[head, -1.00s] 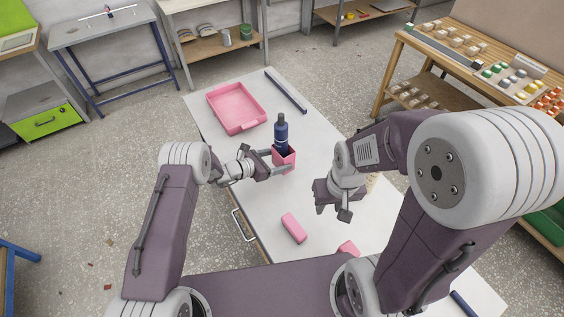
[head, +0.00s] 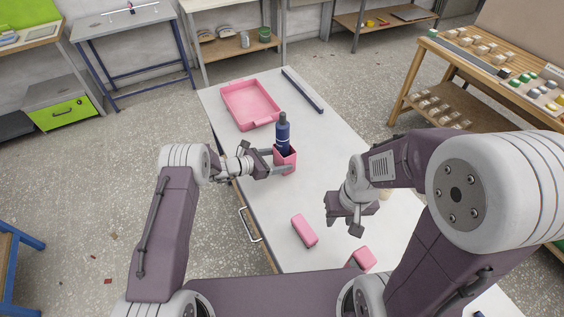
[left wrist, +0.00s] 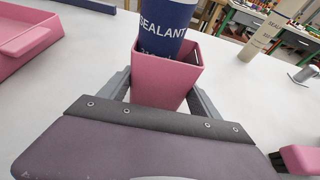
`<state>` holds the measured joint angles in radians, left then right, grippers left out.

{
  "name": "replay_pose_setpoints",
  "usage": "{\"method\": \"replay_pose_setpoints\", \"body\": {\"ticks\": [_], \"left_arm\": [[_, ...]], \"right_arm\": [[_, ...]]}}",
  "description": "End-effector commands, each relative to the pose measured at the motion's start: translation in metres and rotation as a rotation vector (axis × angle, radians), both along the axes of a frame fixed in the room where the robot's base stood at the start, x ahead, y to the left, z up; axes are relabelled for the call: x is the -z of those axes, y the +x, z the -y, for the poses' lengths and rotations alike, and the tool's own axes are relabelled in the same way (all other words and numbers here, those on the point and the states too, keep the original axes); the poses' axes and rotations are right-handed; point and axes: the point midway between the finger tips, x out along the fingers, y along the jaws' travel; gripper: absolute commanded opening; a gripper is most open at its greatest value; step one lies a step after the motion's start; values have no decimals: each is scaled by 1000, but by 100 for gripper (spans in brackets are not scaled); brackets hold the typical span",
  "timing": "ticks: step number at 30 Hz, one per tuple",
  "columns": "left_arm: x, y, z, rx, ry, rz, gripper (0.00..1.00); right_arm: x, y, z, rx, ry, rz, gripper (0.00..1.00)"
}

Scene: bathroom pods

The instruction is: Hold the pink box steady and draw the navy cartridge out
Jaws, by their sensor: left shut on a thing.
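The pink box (head: 286,166) is an open-topped holder on the white table. The navy cartridge (head: 283,134) stands upright in it, its upper part and dark nozzle above the rim. In the left wrist view the cartridge (left wrist: 164,28) reads "SEALANT" and its lower end is hidden inside the pink box (left wrist: 168,77). My left gripper (head: 284,160) is shut on the box, one finger on each side. My right gripper (head: 343,218) is open and empty, to the right of the box and nearer me, apart from the cartridge.
A pink tray (head: 251,104) lies at the table's far left, with a dark bar (head: 302,91) to its right. A beige tube (left wrist: 264,37) stands beyond the box in the left wrist view.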

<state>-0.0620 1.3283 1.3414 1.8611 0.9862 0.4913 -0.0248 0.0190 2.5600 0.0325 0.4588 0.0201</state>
Motion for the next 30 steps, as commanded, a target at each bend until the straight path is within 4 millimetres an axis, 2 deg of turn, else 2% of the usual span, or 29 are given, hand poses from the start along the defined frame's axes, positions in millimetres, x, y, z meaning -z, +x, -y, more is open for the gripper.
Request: {"method": "replay_pose_setpoints", "body": {"ticks": [29,30], "left_arm": [[4,1,0,0,-1,2,31],[6,0,0,0,1,0,78]], "right_arm": [[9,0,0,0,0,0,36],[9,0,0,0,0,0,36]]}}
